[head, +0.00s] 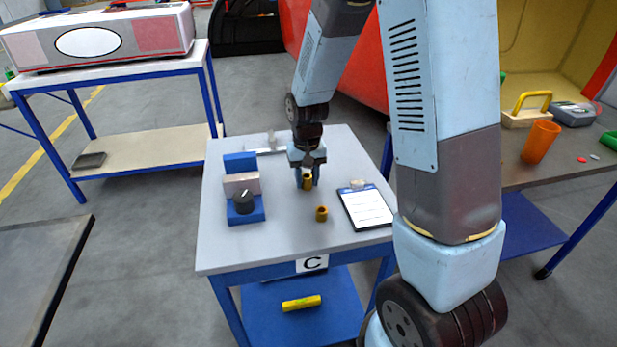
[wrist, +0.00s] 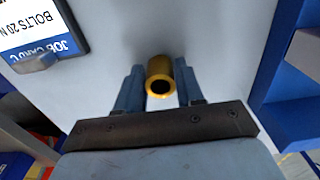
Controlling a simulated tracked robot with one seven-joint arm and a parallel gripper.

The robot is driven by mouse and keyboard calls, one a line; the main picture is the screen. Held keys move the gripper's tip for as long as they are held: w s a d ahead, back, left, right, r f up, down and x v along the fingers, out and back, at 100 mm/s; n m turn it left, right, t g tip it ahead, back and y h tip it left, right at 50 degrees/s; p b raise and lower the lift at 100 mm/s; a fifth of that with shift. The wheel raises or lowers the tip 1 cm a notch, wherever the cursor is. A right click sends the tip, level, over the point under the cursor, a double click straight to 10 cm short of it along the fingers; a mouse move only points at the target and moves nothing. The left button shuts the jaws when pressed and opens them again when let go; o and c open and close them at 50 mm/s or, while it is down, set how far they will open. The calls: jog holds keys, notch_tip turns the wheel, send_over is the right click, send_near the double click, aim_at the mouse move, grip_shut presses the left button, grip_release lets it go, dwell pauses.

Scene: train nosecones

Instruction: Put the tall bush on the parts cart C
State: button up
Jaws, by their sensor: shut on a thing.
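My gripper (head: 306,180) is over the top of parts cart C (head: 225,250), pointing down. It is shut on a brass-coloured hollow bush (head: 308,183), which stands roughly upright between the fingers. In the wrist view the bush (wrist: 159,74) shows its open end between the two blue fingers of my gripper (wrist: 160,88). I cannot tell whether its lower end touches the cart top. A second brass bush (head: 321,213) stands on the cart top, nearer the front edge and apart from my gripper.
On the cart top are a blue holder with a black knob (head: 244,203), a clipboard job card (head: 366,207) and a grey fixture (head: 266,144). A yellow cylinder (head: 301,303) lies on the lower shelf. A bench with an orange cup (head: 540,141) is at right.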

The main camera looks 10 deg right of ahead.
jog(key=o, duration=1.1)
jog(key=shift+c, duration=0.2)
notch_tip(320, 180, up, 12)
jog(key=s+d+r+t, duration=0.2)
jog(key=s+d+r, duration=0.2)
jog(key=s+r, duration=0.3)
jog(key=s+d+r+t, duration=0.3)
jog(key=s+d+r, duration=0.2)
jog(key=s, duration=0.9)
notch_tip(320, 180, up, 4)
jog(key=shift+s+d+f+t, duration=0.15)
jog(key=shift+f+t, duration=0.05)
jog(key=shift+t, duration=0.1)
